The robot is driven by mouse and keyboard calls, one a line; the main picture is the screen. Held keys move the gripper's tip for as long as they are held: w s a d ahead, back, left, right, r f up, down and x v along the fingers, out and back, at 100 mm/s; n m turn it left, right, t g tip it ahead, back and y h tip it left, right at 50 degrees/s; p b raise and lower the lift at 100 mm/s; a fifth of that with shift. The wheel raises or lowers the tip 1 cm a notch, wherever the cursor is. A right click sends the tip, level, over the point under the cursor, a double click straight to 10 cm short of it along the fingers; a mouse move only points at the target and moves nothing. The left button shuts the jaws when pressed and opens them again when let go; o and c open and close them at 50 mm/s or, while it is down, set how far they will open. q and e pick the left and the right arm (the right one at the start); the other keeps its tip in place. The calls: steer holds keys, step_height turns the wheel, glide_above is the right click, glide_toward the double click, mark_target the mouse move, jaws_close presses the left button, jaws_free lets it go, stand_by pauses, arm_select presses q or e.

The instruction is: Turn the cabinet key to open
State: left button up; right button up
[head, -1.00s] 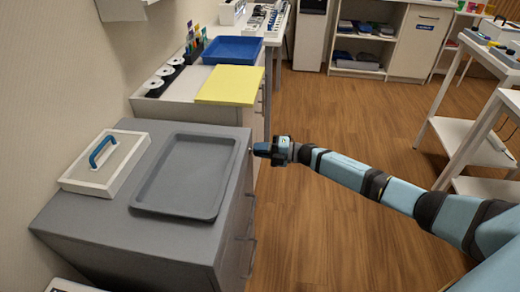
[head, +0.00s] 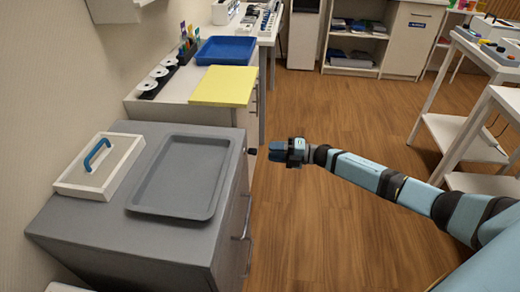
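The grey cabinet (head: 190,235) stands at the left, with drawer handles on its right-facing front. A small dark key (head: 252,151) sticks out from that front near its top edge. My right gripper (head: 272,152) is to the right of the key, level with it in the picture, with a small gap between them. Its fingers point left at the cabinet front. They are too small and edge-on to tell if they are open. My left gripper is not in view.
A grey tray (head: 145,203) and a white lidded box with a blue handle (head: 99,163) lie on the cabinet top. Behind are a yellow board (head: 224,86) and a blue tray (head: 231,50). Wooden floor (head: 320,220) is clear right of the cabinet; white tables stand at the right.

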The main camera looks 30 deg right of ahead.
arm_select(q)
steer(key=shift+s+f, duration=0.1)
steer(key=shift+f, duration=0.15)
arm_select(e)
steer(key=v, duration=0.7)
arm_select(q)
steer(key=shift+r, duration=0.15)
